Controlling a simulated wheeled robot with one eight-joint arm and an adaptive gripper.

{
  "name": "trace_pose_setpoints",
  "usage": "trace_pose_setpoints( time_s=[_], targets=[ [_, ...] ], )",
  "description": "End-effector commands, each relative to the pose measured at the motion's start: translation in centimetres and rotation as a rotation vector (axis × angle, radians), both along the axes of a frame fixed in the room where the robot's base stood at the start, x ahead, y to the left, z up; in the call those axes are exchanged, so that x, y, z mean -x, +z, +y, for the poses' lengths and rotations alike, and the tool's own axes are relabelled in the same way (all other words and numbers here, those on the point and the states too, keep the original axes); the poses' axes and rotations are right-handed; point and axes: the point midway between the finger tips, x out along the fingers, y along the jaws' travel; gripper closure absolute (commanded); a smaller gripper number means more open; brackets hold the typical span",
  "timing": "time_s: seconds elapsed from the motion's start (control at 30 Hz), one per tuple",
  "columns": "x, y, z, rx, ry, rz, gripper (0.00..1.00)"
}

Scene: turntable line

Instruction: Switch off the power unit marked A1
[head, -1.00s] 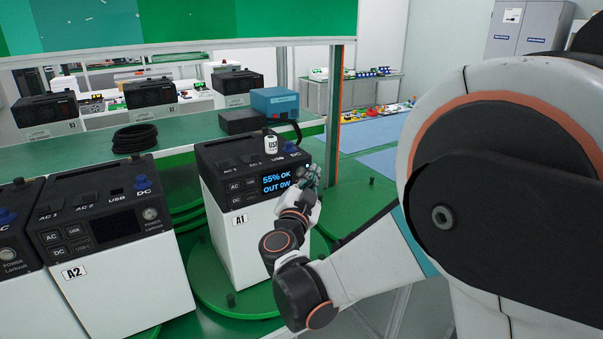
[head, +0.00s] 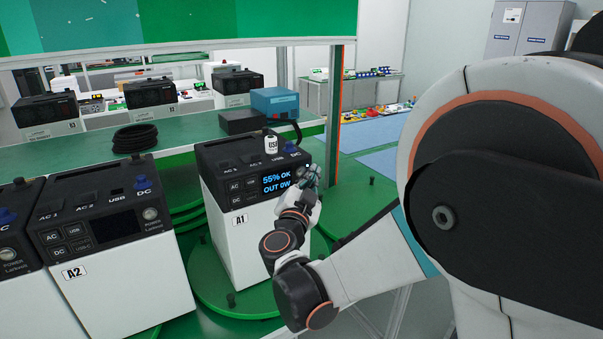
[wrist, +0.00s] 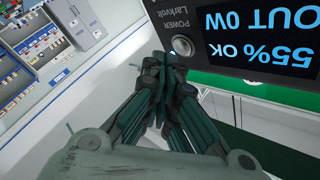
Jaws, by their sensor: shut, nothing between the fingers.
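The power unit A1 (head: 236,228) stands on a green turntable (head: 203,283), white below with a black top. Its screen (head: 284,180) is lit and reads 55% OK, OUT 0W; the same screen shows upside down in the wrist view (wrist: 258,35). The round POWER button (wrist: 182,46) shows in the wrist view; in the head view my gripper covers that area. My gripper (head: 311,172) is shut and empty at the right end of the unit's front panel. In the wrist view its fingertips (wrist: 165,58) are just below the button; I cannot tell whether they touch it.
Unit A2 (head: 128,277) stands to the left with a dark screen, and another unit (head: 14,240) is at the left edge. Behind are a black cable coil (head: 134,138) and a blue box (head: 274,102).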

Motion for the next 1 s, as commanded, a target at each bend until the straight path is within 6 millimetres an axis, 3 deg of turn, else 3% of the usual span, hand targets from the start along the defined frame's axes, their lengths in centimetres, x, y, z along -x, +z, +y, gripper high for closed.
trace_pose_setpoints(
  time_s=[1.0],
  targets=[
    [-0.91, 0.04, 0.62, 0.000, 0.000, 0.000, 1.00]
  ],
)
